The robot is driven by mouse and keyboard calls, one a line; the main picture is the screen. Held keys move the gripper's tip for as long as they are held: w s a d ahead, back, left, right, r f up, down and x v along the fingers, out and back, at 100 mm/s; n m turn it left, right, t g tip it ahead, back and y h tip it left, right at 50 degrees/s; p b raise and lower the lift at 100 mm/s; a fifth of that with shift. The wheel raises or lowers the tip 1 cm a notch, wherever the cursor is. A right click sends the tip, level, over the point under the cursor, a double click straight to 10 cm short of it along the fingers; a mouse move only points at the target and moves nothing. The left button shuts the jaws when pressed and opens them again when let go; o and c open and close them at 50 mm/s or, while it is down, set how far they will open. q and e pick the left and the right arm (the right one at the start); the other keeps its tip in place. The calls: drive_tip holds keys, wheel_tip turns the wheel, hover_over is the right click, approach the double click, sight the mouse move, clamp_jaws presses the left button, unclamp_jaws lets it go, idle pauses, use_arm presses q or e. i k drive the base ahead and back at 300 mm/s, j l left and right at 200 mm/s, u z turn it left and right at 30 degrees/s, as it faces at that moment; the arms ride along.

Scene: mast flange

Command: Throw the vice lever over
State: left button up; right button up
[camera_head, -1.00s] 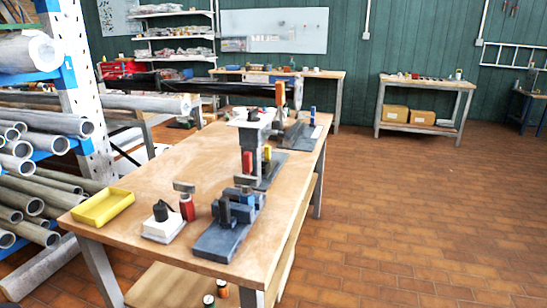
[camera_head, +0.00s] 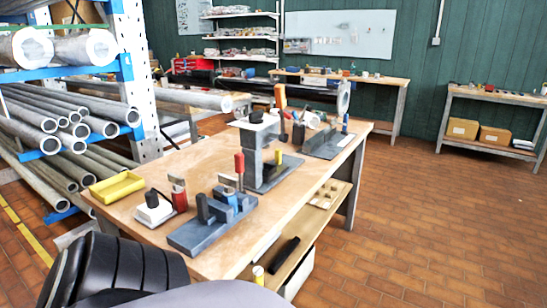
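The vice (camera_head: 200,238), a blue-grey block with raised jaws on a flat base, sits near the front right edge of the wooden workbench (camera_head: 150,224). A lever with a red grip (camera_head: 239,162) stands roughly upright behind it; I cannot tell for sure whether it joins the vice or the grey post fixture (camera_head: 253,165) behind. Neither of my grippers is in view. A dark ribbed part and a grey surface of my own body fill the lower left.
A yellow tray (camera_head: 117,187), a white block with a black knob (camera_head: 153,208) and a red cylinder (camera_head: 179,197) stand left of the vice. Pipe racks (camera_head: 60,130) crowd the left. The brick floor (camera_head: 420,230) on the right is clear.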

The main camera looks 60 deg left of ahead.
sight(238, 157)
drive_tip(key=i+l+u, duration=0.1)
drive_tip(key=i+u, duration=0.2)
drive_tip(key=i, duration=0.15)
drive_tip(key=i+l+u, duration=0.35)
drive_tip(key=i+u, duration=0.2)
drive_tip(key=u, duration=0.25)
drive_tip(key=i+u, duration=0.25)
drive_tip(key=u, duration=0.2)
drive_tip(key=i+l+u, duration=0.15)
drive_tip(key=u, duration=0.25)
drive_tip(key=i+l+u, duration=0.15)
drive_tip(key=u, duration=0.3)
drive_tip(key=i+l+u, duration=0.2)
drive_tip(key=u, duration=0.25)
drive_tip(key=i+l+u, duration=0.1)
drive_tip(key=l+u, duration=0.55)
drive_tip(key=u, duration=0.2)
drive_tip(key=l+u, duration=0.35)
drive_tip(key=i+l+u, duration=0.1)
drive_tip(key=l+u, duration=0.25)
